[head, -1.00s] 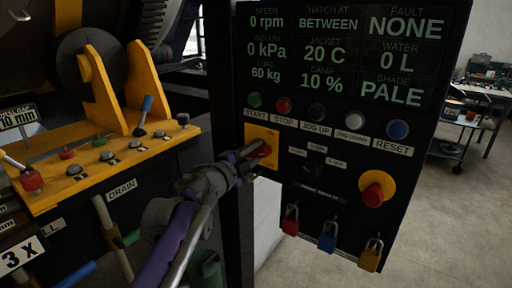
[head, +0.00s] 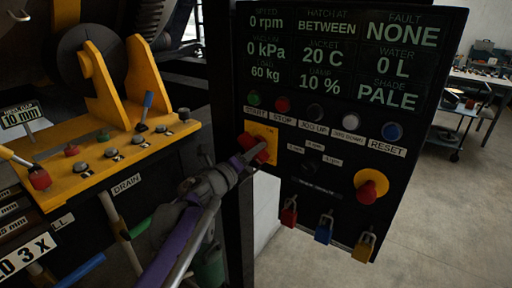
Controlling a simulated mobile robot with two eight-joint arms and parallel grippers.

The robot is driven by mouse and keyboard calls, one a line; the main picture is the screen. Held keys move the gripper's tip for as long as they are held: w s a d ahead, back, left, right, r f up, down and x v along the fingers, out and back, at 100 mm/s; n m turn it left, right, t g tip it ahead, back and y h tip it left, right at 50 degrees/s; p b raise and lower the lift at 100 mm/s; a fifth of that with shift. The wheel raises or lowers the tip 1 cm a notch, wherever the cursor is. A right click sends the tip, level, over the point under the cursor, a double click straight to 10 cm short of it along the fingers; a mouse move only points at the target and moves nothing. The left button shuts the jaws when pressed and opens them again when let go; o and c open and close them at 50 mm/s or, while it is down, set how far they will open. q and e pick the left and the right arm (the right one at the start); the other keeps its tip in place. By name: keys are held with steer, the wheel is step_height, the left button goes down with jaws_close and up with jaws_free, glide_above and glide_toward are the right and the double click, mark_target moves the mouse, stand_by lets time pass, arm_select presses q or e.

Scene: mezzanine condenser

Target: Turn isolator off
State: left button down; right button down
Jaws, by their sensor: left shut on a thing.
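The isolator is a red rotary handle (head: 261,155) on a yellow plate (head: 268,132), at the left edge of the black control panel in the head view. The handle lies on a slant, its upper end to the left and its lower end to the right. My left gripper (head: 246,157) is shut on the handle from the lower left, and its fingers hide part of it. A small label above the handle is too small to read surely. My right gripper is not in view.
The panel carries a display (head: 340,55), a row of buttons, a red emergency button (head: 367,192) on yellow, and red (head: 289,215), blue (head: 324,231) and yellow (head: 363,248) padlocks below. Open floor lies right.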

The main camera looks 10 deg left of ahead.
arm_select(q)
steer(key=shift+f+m+p, duration=0.1)
steer(key=shift+m+p, duration=0.25)
steer(key=shift+m, duration=0.75)
steer(key=shift+a, duration=0.1)
steer(key=c, duration=0.6)
jaws_free()
steer(key=shift+c, duration=0.2)
steer(key=b+v, duration=0.1)
steer(key=v, duration=0.9)
steer(key=shift+s, duration=0.4)
steer(key=shift+a, duration=0.15)
